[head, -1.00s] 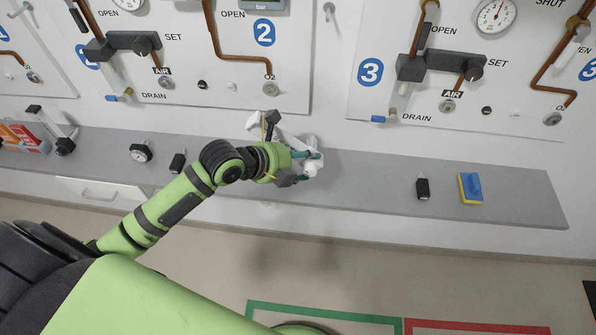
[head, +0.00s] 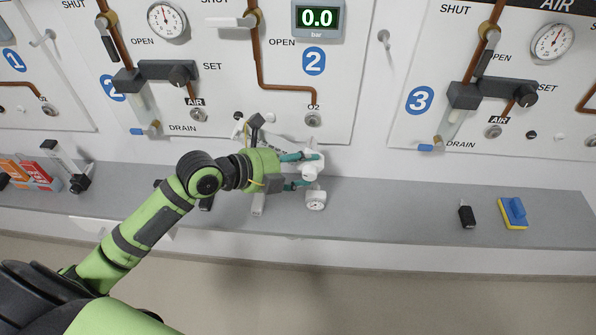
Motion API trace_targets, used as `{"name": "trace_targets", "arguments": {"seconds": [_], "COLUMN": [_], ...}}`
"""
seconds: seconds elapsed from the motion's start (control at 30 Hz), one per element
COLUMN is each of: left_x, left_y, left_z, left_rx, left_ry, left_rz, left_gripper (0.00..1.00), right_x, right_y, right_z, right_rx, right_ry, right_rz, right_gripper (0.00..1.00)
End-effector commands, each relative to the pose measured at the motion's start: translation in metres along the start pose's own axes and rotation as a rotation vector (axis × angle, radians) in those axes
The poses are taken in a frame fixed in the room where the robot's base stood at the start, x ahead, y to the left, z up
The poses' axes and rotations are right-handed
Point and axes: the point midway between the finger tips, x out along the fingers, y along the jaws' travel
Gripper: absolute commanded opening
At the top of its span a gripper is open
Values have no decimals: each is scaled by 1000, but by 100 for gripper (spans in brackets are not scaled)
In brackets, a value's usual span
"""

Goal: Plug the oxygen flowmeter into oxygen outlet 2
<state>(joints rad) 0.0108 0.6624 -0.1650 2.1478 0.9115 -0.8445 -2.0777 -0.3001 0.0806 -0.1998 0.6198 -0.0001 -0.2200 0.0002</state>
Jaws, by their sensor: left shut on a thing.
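My left gripper (head: 303,172) is shut on a white fitting, which I take to be the oxygen flowmeter (head: 312,166). A small round white dial (head: 316,204) shows just below the fingers and appears to be part of it. The fingers hide some of the held piece. Oxygen outlet 2 (head: 312,119) is a round metal socket under the O2 label on the panel marked 2, just above the gripper in the picture. A gap shows between outlet and held piece. My right gripper is not in view.
A grey shelf (head: 400,218) runs below the panels. A black fitting (head: 467,214) and a blue-yellow sponge (head: 513,212) lie on its right part. Red-orange boxes (head: 30,173) stand at the left. The metal AIR outlet (head: 198,114) sits left of the O2 outlet.

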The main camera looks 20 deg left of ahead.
Motion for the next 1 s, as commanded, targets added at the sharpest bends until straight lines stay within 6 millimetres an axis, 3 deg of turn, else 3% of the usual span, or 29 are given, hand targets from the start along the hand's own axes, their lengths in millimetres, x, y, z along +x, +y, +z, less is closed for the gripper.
{"name": "trace_targets", "arguments": {"seconds": [0.57, 1.0], "left_x": [21, 22], "left_y": [-2, -2], "left_z": [36, 37], "left_rx": [0, 3], "left_ry": [-3, -2], "left_rz": [-5, -3], "left_gripper": [0, 0], "right_x": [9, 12], "right_y": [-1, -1], "right_z": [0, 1], "right_rx": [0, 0], "right_ry": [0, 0], "right_rz": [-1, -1], "right_gripper": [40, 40]}}
